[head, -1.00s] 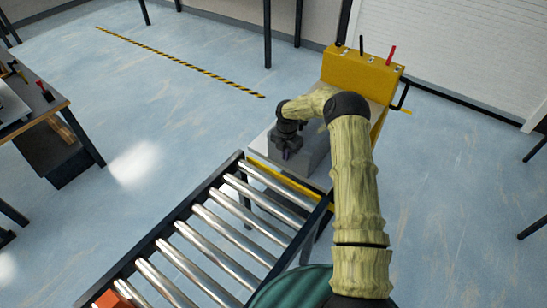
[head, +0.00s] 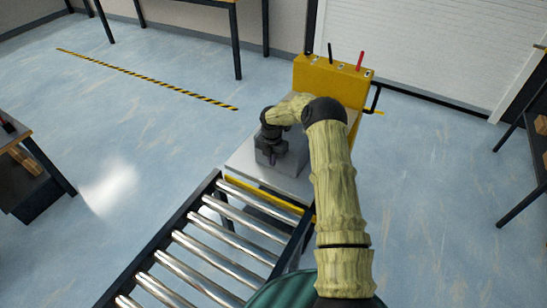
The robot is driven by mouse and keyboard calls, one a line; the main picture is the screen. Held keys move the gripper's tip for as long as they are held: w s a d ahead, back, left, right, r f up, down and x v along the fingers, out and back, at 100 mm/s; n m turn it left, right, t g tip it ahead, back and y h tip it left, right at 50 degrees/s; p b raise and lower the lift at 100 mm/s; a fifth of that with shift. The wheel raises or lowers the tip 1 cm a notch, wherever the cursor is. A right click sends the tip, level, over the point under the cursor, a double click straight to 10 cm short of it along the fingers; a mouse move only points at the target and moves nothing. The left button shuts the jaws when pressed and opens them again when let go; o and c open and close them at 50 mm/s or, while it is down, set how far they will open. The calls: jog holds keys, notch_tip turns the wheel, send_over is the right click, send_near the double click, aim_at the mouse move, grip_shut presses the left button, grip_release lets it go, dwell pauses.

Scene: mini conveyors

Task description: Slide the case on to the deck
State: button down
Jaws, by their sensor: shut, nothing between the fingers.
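The case (head: 293,157) is a grey box. It sits on the light grey deck (head: 242,160) of a yellow cart, towards the cart's upright yellow panel (head: 328,80). My gripper (head: 272,160) is dark and shut, with nothing in it. It points down at the near left side of the case. I cannot tell whether it touches the case. My wrist and forearm cover part of the case and the right side of the deck.
A roller conveyor (head: 222,230) with shiny rollers runs from the lower left up to the cart's near edge. A workbench (head: 25,145) stands at the left and a rack (head: 530,140) at the right. Open blue floor lies left of the cart, with a yellow-black floor strip (head: 150,80).

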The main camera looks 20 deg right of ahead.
notch_tip(320, 180, up, 10)
jog(key=s+a, duration=0.1)
jog(key=shift+s+a, duration=0.25)
jog(key=shift+s, duration=0.1)
jog(key=shift+r, duration=0.15)
jog(key=s+a+r+m+t+p, duration=0.1)
jog(key=s+a+r+m+p, duration=0.15)
jog(key=s+r+m, duration=0.45)
jog(key=s+a+r+m+p, duration=0.25)
jog(key=s+r+m, duration=0.25)
jog(key=s+r, duration=0.25)
jog(key=s+r+m+p, duration=0.2)
jog(key=s+r+m, duration=0.2)
jog(key=s+m, duration=0.3)
jog(key=s+d+r+m+t+p, duration=0.1)
jog(key=s+r+m+p, duration=0.1)
jog(key=s+r+m, duration=0.3)
jog(key=s+m, duration=0.3)
jog(key=s, duration=0.2)
jog(key=shift+s+t+p, duration=0.3)
jog(key=shift+w, duration=0.1)
